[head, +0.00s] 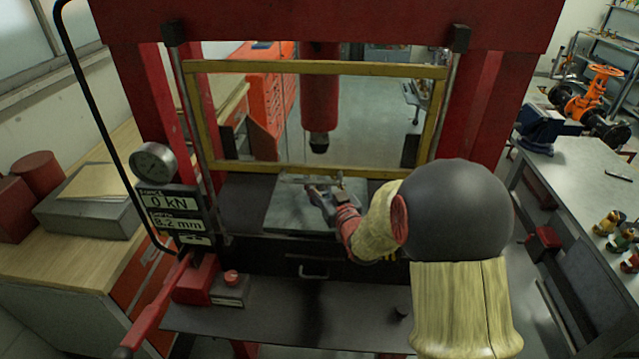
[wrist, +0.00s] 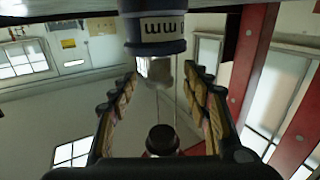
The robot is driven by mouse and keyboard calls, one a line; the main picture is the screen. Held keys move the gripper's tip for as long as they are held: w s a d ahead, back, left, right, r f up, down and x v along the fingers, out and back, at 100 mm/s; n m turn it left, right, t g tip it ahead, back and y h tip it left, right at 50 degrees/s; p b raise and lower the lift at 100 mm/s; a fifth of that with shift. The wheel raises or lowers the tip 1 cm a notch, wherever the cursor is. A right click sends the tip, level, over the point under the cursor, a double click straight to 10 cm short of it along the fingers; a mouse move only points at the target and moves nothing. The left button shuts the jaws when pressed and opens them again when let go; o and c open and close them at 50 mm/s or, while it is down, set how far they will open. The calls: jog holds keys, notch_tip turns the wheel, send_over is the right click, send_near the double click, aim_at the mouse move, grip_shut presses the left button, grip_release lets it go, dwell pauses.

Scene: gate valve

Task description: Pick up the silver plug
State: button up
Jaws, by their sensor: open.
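My gripper (head: 318,192) is over the grey plate (head: 285,213) on the press bed. In the wrist view its two padded fingers (wrist: 161,76) stand apart, with a clear gap between them. A small pale grey piece (wrist: 161,69) shows near the fingertips in the wrist view; it may be the silver plug, but I cannot be sure. A small upright metallic piece (head: 340,180) shows just beside the fingers in the head view. I cannot tell whether the fingers touch it.
The red press ram (head: 319,100) hangs above the plate. A yellow guard frame (head: 320,68) spans the uprights. A gauge (head: 153,163) and red lever (head: 155,305) are at left. A bench (head: 600,205) stands right.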

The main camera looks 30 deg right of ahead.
jog(key=shift+w+d, duration=0.15)
jog(key=shift+w, duration=0.5)
jog(key=shift+c, duration=0.2)
jog(key=c, duration=1.1)
jog(key=shift+r, duration=0.1)
grip_shut()
